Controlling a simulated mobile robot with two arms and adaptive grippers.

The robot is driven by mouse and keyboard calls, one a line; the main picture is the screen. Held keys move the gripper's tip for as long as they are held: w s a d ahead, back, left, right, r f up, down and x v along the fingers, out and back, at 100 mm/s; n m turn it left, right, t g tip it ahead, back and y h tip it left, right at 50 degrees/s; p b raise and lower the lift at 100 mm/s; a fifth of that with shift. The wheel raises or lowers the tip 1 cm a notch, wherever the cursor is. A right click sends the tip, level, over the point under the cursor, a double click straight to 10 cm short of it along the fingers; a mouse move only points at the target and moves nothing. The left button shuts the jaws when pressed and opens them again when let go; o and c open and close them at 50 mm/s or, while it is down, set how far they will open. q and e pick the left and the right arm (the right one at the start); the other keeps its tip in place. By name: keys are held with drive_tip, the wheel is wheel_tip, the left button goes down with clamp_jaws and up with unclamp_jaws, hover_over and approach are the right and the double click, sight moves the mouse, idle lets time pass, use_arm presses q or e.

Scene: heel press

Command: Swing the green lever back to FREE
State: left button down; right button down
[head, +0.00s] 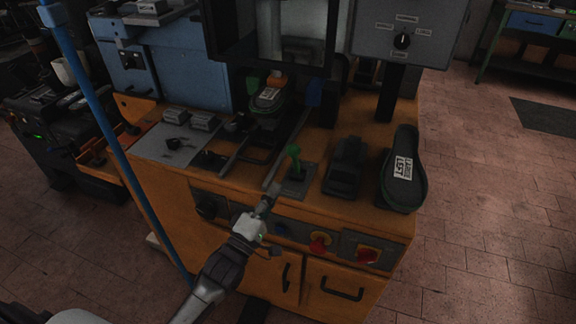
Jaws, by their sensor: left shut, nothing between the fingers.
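The green lever (294,158) stands on a small dark plate (291,185) on the orange bench top. It looks roughly upright with a slight tilt. Any FREE marking near it is too small to read. My left gripper (270,196) reaches in from below, a little left of and in front of the lever plate, near the bench's front edge. Its fingers are shut with nothing between them. It appears apart from the lever. My right gripper is not in view.
A dark shoe sole (407,168) with a white label lies at the right of the orange bench (365,214). A dark block (345,168) stands right of the lever. A grey control box (410,35) rises behind. Red knobs (320,243) sit on the front panel. A blue pole (110,135) crosses the left.

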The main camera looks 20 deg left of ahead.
sight(296, 161)
use_arm(q)
drive_tip(key=p+x, duration=0.1)
drive_tip(key=x, duration=0.6)
